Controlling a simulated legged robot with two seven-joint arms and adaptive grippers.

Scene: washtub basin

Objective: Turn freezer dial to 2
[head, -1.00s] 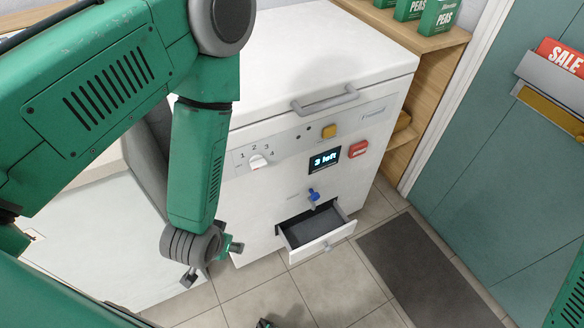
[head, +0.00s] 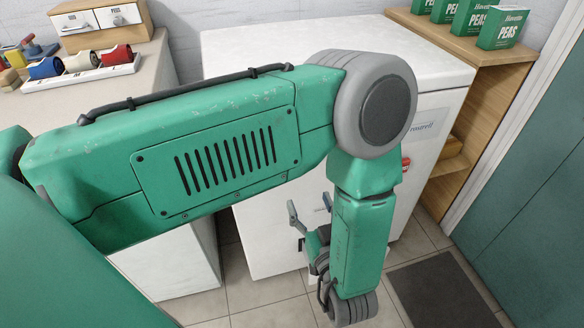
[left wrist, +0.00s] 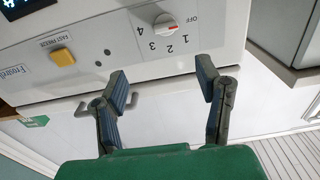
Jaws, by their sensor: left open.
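The white chest freezer (head: 290,52) stands ahead in the head view. My left arm hides most of its front panel there, including the dial. In the left wrist view the freezer dial (left wrist: 165,23) is a round white knob with a small red mark, beside the printed OFF, 1, 2, 3 and 4. I cannot tell for certain which label it points to. My left gripper (head: 310,204) is open and empty in front of the freezer. In the left wrist view its two fingers (left wrist: 165,82) are spread, below the dial in the picture and apart from it. My right gripper is out of view.
A yellow fast-freeze button (left wrist: 63,57) and a lid handle (left wrist: 110,108) are near the dial. A counter (head: 90,90) with coloured rolls stands left. A wooden shelf (head: 455,40) with green peas boxes stands right. A dark mat (head: 440,287) lies on the floor.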

